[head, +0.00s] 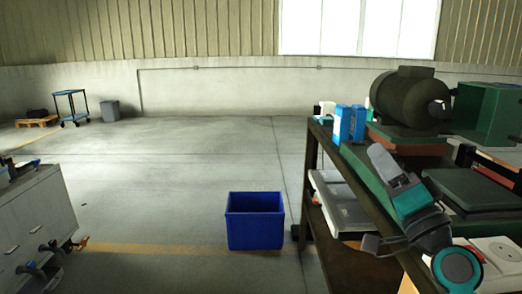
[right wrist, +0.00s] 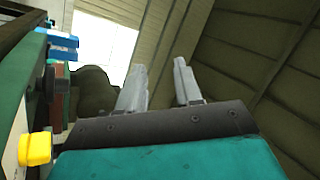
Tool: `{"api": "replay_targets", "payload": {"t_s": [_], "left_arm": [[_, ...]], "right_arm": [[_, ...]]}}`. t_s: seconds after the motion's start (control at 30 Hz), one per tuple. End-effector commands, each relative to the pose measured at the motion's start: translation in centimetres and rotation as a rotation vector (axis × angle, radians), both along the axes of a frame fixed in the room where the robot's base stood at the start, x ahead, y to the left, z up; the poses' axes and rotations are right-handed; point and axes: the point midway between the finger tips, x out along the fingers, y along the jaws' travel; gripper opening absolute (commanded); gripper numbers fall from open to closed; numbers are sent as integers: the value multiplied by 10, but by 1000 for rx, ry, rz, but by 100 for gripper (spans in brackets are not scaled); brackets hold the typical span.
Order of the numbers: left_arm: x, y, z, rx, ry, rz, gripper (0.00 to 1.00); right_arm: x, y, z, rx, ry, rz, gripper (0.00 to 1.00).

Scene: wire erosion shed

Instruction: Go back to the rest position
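My right gripper (head: 380,154) points up beside the workbench at the right of the head view. Its teal and grey body is in front of the bench edge. In the right wrist view its two pale fingers (right wrist: 160,75) stand apart with nothing between them. My left gripper is not in the head view.
The workbench (head: 345,170) at right carries two blue-and-white boxes (head: 350,122), a dark motor (head: 408,97) and a green box (head: 487,112). A blue bin (head: 255,222) stands on the floor. A grey cabinet (head: 38,222) is at left.

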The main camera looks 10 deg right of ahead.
Motion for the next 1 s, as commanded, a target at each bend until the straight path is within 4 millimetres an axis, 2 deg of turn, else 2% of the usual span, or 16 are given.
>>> {"api": "replay_targets", "payload": {"t_s": [0.03,0.1,0.17,0.2,0.3,0.4,0.5,0.6,0.7,0.9,1.0], "left_arm": [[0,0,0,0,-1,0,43],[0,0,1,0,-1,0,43],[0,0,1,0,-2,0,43],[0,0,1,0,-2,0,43],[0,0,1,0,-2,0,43],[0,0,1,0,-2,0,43],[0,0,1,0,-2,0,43],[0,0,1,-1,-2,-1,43],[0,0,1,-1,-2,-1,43],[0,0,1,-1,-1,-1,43],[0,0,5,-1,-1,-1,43]], "right_arm": [[-4,22,-32,-111,100,32,34],[-13,50,-77,-268,243,76,34],[-26,68,-117,-396,368,116,34],[-37,78,-145,-479,455,141,34],[-73,93,-208,-671,670,200,34],[-112,97,-255,-821,856,244,34],[-147,95,-286,-930,1005,274,34],[-180,89,-308,-1016,1134,298,34],[-211,83,-324,-1090,1251,318,34],[-271,68,-342,-1211,1470,344,34],[-254,71,-348,-1202,1407,317,34]]}}
